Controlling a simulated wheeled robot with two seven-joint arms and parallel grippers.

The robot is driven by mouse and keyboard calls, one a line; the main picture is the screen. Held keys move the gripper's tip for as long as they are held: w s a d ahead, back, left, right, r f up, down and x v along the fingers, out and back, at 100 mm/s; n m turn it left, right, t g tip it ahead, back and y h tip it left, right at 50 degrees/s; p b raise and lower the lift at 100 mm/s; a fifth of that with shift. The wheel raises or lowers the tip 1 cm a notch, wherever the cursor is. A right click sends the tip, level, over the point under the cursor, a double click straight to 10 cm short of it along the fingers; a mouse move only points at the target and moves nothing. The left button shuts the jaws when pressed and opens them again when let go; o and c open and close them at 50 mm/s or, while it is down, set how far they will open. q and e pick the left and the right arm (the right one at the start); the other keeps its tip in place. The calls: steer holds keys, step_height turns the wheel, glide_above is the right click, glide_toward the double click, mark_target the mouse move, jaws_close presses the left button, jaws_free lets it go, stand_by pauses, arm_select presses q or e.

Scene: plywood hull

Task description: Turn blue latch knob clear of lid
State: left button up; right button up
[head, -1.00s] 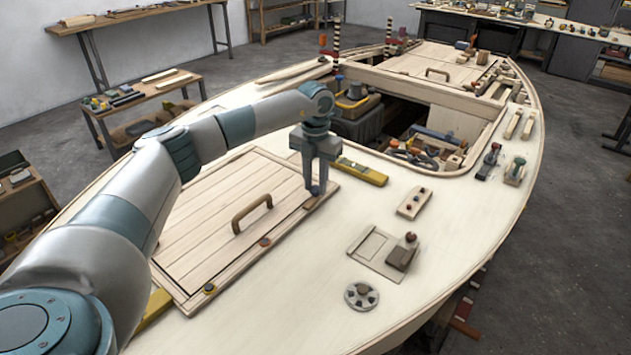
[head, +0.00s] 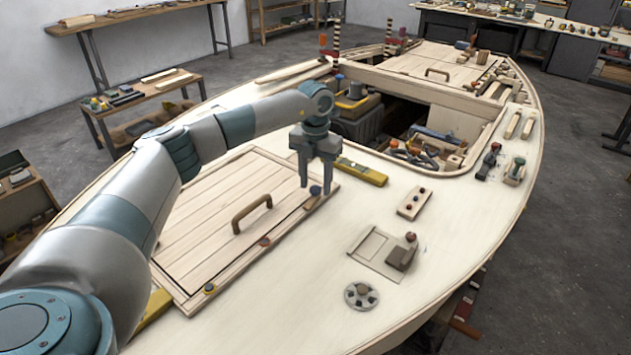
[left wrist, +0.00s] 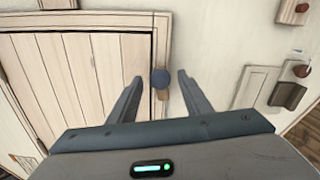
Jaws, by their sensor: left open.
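The blue latch knob (head: 315,190) sits at the right corner of the plank lid (head: 215,215), on the lid's edge frame. In the left wrist view the round blue knob (left wrist: 160,78) has a small wooden latch piece (left wrist: 162,94) under it, lying along the edge of the lid (left wrist: 85,75). I cannot tell how much the latch overlaps the lid. My left gripper (head: 316,189) is open and points down, one finger on each side of the knob. Gaps show between the knob and both fingers (left wrist: 159,82). My right gripper is not in view.
A brown handle (head: 252,213) stands up from the lid. A yellow level (head: 362,173) lies close behind the gripper. A small block with buttons (head: 414,203) is to the right.

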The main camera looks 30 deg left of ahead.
mark_target(315, 188)
arm_select(q)
steer(key=shift+r, duration=0.1)
step_height(315, 188, up, 17)
steer(key=b, duration=0.2)
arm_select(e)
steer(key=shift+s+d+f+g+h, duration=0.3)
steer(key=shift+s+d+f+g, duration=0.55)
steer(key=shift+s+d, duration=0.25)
arm_select(q)
steer(key=shift+r, duration=0.15)
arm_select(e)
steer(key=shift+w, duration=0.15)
